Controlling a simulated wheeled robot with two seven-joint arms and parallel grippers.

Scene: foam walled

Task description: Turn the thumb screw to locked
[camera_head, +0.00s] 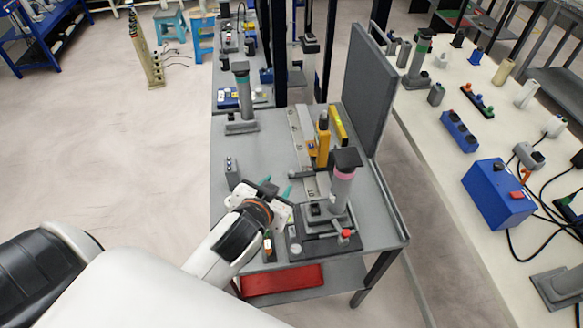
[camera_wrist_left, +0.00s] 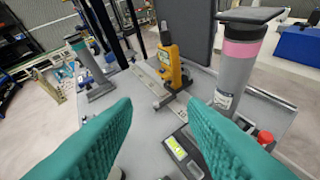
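My left gripper (camera_head: 276,187) is over the grey table, left of a grey column with a pink band (camera_head: 341,185) and a flat dark top. In the left wrist view its two teal fingers (camera_wrist_left: 165,115) are wide apart with nothing between them. The column (camera_wrist_left: 234,75) rises beyond the right finger from a dark base. A small red knob (camera_head: 346,234) is at that base, and it also shows in the left wrist view (camera_wrist_left: 265,137). I cannot tell which part is the thumb screw, or its setting. My right gripper is in neither view.
A yellow device (camera_head: 323,140) stands upright behind the column, near a grey panel (camera_head: 362,90). A green-banded column (camera_head: 243,90) stands farther back left. A small grey block (camera_head: 231,168) is near the left edge. The tabletop between them is partly clear.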

